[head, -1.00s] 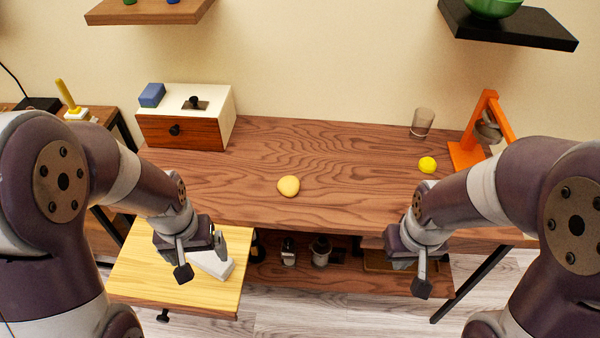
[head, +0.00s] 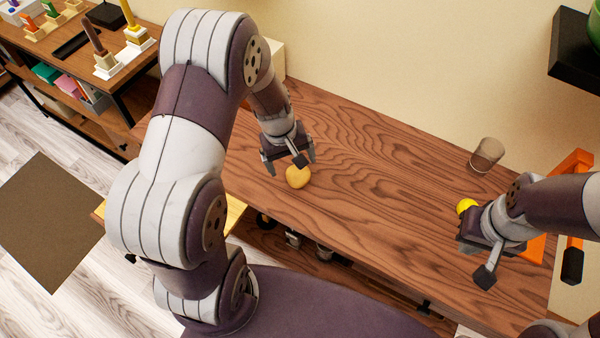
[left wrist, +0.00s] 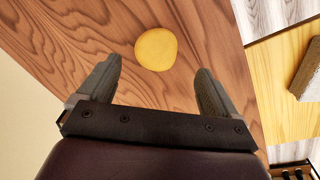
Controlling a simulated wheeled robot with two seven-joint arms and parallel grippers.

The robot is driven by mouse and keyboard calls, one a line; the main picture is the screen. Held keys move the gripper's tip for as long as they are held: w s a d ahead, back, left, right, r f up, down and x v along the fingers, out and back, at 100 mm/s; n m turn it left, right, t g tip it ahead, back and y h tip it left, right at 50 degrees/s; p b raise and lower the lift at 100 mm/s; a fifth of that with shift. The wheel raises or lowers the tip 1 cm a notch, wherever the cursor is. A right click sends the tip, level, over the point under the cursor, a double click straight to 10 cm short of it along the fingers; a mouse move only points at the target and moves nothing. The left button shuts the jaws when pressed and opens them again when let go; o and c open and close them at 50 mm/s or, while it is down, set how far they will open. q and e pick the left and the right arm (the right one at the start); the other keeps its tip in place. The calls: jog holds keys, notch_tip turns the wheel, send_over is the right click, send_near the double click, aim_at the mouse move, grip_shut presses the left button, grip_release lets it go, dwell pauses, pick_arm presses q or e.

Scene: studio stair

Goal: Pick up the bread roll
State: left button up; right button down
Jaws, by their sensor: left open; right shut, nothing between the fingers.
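The bread roll (head: 298,177) is a small round tan-yellow lump on the wooden table (head: 370,190), close to its front edge. My left gripper (head: 290,165) is open, just behind and above the roll in the head view. In the left wrist view the roll (left wrist: 156,49) lies beyond the fingertips, roughly centred between the two open fingers (left wrist: 155,80), and nothing is between them. My right gripper (head: 480,262) is shut and empty, at the right over the table's front edge, near the yellow ball (head: 466,205).
A glass cup (head: 487,154) stands at the table's back right. An orange stand (head: 572,165) is partly hidden behind my right arm. A black wall shelf (head: 573,60) hangs at the upper right. The table's middle is clear.

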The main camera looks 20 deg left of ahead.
aim_at(298, 171)
pick_arm(q)
jog(key=f, duration=0.4)
jog(key=w+d+f, duration=0.1)
jog(key=f, duration=0.1)
jog(key=shift+w+d, duration=0.1)
jog(key=shift+w, duration=0.05)
jog(key=c, duration=1.1)
jog(key=shift+c, duration=0.2)
notch_tip(298, 171, up, 4)
jog(key=shift+r, duration=0.15)
jog(key=s+d+r+p, duration=0.1)
jog(key=s+d+r, duration=0.5)
jog(key=d, duration=0.3)
jog(key=shift+s+d+r, duration=0.3)
jog(key=shift+s+r, duration=0.05)
jog(key=shift+s, duration=0.1)
